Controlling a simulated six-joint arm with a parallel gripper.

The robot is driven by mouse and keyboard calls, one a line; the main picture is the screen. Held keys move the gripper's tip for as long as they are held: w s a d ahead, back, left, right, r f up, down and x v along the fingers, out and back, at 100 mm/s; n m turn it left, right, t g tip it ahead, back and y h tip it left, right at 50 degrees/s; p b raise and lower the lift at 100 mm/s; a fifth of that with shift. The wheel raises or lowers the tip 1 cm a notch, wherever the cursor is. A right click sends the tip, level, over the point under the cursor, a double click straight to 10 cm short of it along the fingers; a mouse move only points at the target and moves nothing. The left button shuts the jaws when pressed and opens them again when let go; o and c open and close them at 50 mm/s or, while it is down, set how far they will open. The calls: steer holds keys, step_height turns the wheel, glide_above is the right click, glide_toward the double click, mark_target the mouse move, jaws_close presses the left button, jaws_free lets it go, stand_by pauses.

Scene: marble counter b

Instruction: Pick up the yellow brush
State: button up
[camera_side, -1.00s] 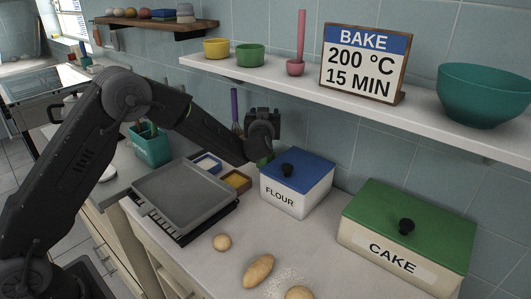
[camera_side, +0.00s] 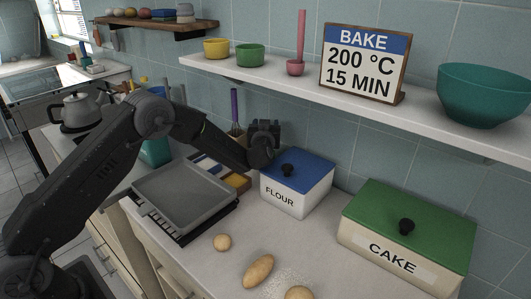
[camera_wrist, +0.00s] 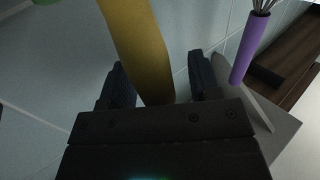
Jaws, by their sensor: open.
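A long yellow shape, which looks like the handle of the yellow brush (camera_wrist: 142,45), runs down from the top of the wrist view. Its lower end lies between the two fingers of my gripper (camera_wrist: 160,85), nearer the left finger, with a visible space on its right. My gripper is open. I cannot tell whether the left finger touches the handle. In the side view my gripper (camera_side: 266,132) is just behind and left of the flour box, in front of the tiled wall. I cannot make out the brush there.
A purple-handled whisk (camera_wrist: 250,45) is right of the fingers. The flour box (camera_side: 290,198) stands close to my gripper, with the wall shelf (camera_side: 350,100) above. A grey tray (camera_side: 181,190) lies to the left. The cake box (camera_side: 385,262) stands at the right.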

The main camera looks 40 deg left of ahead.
steer(key=shift+c, duration=0.2)
steer(key=c, duration=1)
